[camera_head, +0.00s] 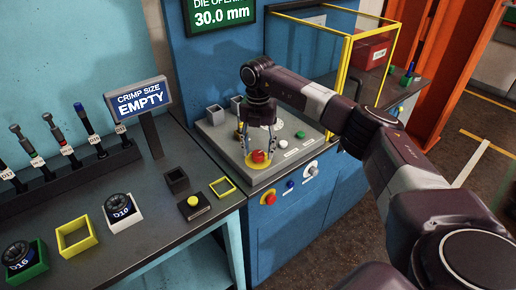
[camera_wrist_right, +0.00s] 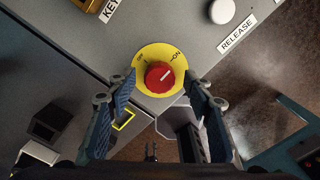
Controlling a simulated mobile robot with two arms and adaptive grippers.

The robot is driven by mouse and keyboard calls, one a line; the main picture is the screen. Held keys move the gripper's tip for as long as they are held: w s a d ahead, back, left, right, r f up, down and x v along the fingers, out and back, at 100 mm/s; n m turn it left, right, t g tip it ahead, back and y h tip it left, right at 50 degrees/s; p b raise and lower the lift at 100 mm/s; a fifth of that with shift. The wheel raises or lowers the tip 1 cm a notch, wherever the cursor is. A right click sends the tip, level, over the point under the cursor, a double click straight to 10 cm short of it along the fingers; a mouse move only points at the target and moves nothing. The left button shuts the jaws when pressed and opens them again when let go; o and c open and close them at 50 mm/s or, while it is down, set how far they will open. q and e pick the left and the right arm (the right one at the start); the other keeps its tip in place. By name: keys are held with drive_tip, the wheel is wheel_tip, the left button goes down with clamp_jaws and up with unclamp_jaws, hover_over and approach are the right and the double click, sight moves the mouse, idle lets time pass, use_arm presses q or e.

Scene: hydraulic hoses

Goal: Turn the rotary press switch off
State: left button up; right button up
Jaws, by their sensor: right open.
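The rotary press switch is a red knob (camera_head: 258,156) on a round yellow plate at the near corner of the grey press console (camera_head: 222,141). In the right wrist view the red knob (camera_wrist_right: 160,77) has a pale mark slanting to the upper right, towards the ON label on the yellow plate (camera_wrist_right: 150,53). The opposite label is small and hard to read. My right gripper (camera_head: 258,150) points down over the knob, fingers open on either side. The right wrist view shows the open fingers (camera_wrist_right: 160,88) flanking the knob; contact cannot be told. My left gripper is out of view.
A white button (camera_wrist_right: 222,11) marked RELEASE lies near the switch. The press cabinet's front carries a red button (camera_head: 269,198), a blue button (camera_head: 290,184) and a white-rimmed knob (camera_head: 311,168). A crimp size sign reading EMPTY (camera_head: 139,99) stands left. A yellow-framed guard (camera_head: 345,60) rises behind.

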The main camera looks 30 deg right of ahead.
drive_tip(key=shift+f, duration=0.3)
drive_tip(key=c, duration=1.2)
drive_tip(key=shift+o, duration=0.2)
